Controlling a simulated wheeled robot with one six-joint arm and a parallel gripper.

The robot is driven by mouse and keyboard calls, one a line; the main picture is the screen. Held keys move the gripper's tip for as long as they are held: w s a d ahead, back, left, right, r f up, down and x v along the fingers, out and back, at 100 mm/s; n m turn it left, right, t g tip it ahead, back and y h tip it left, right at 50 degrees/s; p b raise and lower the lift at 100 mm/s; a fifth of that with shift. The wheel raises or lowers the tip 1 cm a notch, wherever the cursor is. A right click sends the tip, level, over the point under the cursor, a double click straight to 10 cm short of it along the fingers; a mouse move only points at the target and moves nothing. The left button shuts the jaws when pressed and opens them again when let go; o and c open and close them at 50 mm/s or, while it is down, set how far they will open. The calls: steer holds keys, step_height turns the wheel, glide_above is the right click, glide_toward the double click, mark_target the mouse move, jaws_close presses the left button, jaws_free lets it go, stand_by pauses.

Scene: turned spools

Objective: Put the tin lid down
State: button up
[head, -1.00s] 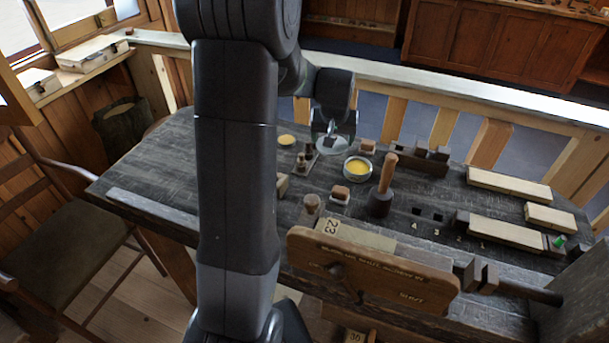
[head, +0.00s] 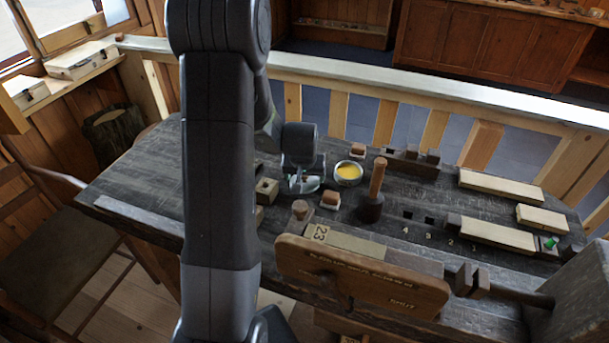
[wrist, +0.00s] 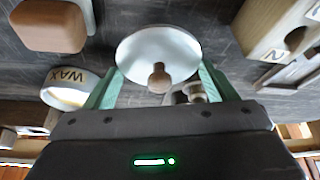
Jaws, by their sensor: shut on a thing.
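The tin lid (wrist: 158,55) is a round silvery disc with a small wooden knob. In the wrist view it sits between the green fingers of my gripper (wrist: 158,85), which is shut on it. In the head view my gripper (head: 302,182) and the lid (head: 311,183) are low over the bench, left of the open wax tin. I cannot tell whether the lid touches the bench top. The wax tin (head: 348,173) holds yellow wax; its side (wrist: 62,98) reads WAX in the wrist view.
The dark bench (head: 140,165) has bare room at left. Close to my gripper stand a wooden block with a hole (head: 266,190), a wood-topped brush or block (head: 330,200) and a round knob (head: 300,208). A mallet (head: 375,185) stands right of the tin.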

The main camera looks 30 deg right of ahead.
steer(key=shift+f+b, duration=0.45)
steer(key=shift+b, duration=0.05)
steer(key=shift+f, duration=0.2)
steer(key=o, duration=0.9)
steer(key=shift+r, duration=0.1)
steer(key=shift+o, duration=0.2)
steer(key=shift+r+p, duration=0.8)
steer(key=shift+r, duration=0.05)
steer(key=shift+s+a+r+b, duration=0.1)
steer(key=shift+s+r+b, duration=0.05)
steer(key=shift+r+b, duration=0.25)
steer(key=v, duration=1)
steer(key=shift+s+r+b, duration=0.15)
steer(key=shift+r+b, duration=0.05)
steer(key=shift+b, duration=0.1)
steer(key=shift+a, duration=0.15)
